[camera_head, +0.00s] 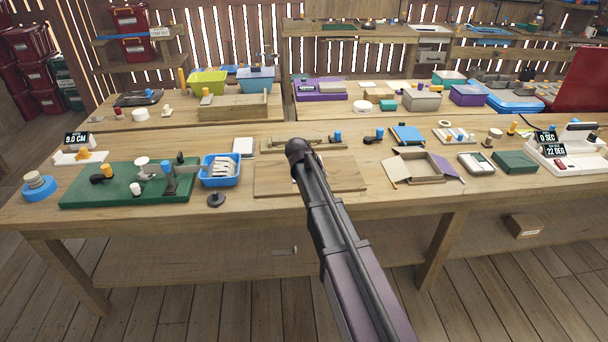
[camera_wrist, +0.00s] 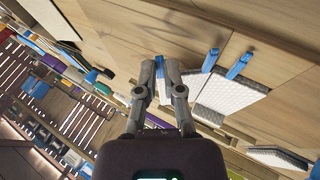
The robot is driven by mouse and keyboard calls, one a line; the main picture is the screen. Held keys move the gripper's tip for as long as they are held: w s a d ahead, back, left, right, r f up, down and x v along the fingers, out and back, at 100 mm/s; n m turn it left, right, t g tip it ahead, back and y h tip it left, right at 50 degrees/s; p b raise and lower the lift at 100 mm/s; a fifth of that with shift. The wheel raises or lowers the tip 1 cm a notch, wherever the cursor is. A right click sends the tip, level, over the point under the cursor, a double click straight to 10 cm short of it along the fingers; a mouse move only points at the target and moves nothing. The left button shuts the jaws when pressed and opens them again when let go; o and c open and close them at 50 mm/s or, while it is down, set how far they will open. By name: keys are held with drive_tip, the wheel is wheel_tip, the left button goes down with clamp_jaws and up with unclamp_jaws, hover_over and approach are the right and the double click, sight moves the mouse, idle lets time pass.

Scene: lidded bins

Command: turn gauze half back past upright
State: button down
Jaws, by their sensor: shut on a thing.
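In the wrist view my gripper (camera_wrist: 167,64) is shut, with a small blue piece (camera_wrist: 159,67) between its fingertips. A white, finely patterned panel (camera_wrist: 190,82) shows just right of the fingers. A second such panel (camera_wrist: 231,93) lies further right, with blue tabs (camera_wrist: 239,65) at the panels' edges. These panels look like the gauze; I cannot tell which is the named half, or how far it is tilted. The blue piece appears to belong to the nearer panel, but the join is hidden. In the head view my arm hides the gripper and the panels.
A flat wooden board (camera_head: 265,180) lies beside my arm on the workbench. A blue tray (camera_head: 220,170) and green mat (camera_head: 120,190) are at left. An open cardboard box (camera_head: 422,167) and a device with displays (camera_head: 560,158) are at right. The bench's front edge is mostly bare.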

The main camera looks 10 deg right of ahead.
drive_tip(key=shift+a+h, duration=0.1)
drive_tip(key=shift+h, duration=0.2)
drive_tip(key=shift+a+h+b, duration=0.25)
drive_tip(key=shift+h+b, duration=0.15)
drive_tip(key=shift+r, duration=0.2)
drive_tip(key=c, duration=0.7)
unclamp_jaws()
drive_tip(key=shift+s, duration=0.1)
drive_tip(key=shift+s+a+r+p, duration=0.2)
drive_tip(key=shift+s+r+p, duration=0.05)
drive_tip(key=shift+s, duration=0.5)
drive_tip(key=shift+s+a+r+p, duration=0.2)
drive_tip(key=shift+s+r+p, duration=0.05)
drive_tip(key=shift+s, duration=0.5)
drive_tip(key=shift+s+a+r+p, duration=0.2)
drive_tip(key=shift+s+r+p, duration=0.05)
drive_tip(key=shift+s, duration=0.5)
